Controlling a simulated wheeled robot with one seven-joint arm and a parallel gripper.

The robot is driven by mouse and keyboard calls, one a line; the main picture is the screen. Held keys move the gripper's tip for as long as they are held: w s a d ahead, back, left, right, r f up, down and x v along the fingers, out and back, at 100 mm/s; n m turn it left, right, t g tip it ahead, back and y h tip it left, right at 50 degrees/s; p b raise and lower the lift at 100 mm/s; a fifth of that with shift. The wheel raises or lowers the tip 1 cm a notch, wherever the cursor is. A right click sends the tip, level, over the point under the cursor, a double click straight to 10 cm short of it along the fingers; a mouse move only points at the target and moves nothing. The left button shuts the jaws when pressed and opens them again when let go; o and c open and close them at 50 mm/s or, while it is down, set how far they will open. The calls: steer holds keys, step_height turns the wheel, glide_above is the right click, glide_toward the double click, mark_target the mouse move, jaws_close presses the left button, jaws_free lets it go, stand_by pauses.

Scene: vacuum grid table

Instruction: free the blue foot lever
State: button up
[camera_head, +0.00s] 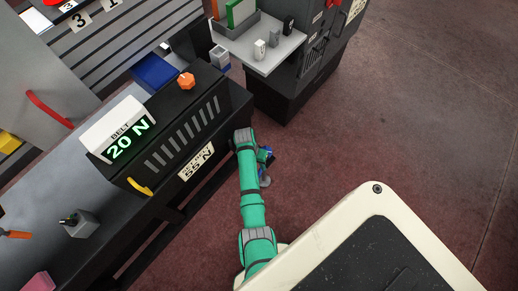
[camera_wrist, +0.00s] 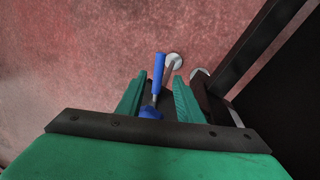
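The blue foot lever (camera_wrist: 159,68) shows in the wrist view as a slim upright bar with a wider blue part (camera_wrist: 151,112) at its lower end. My gripper (camera_wrist: 161,77) has its two green fingers apart, one on each side of the lever in the picture. I see gaps between the lever and both fingers; I cannot tell how deep the lever sits between them.
A black table leg or frame bar (camera_wrist: 255,47) stands close on the right in the wrist view. Pale round feet (camera_wrist: 174,61) are near the lever. The vacuum table (camera_head: 180,120) with a "20 N" display (camera_head: 128,142) is left of my arm. Reddish floor (camera_head: 400,110) is open to the right.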

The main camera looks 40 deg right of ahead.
step_height(320, 180, up, 7)
steer(key=w, duration=0.1)
steer(key=shift+a, duration=0.4)
steer(key=shift+w, duration=0.15)
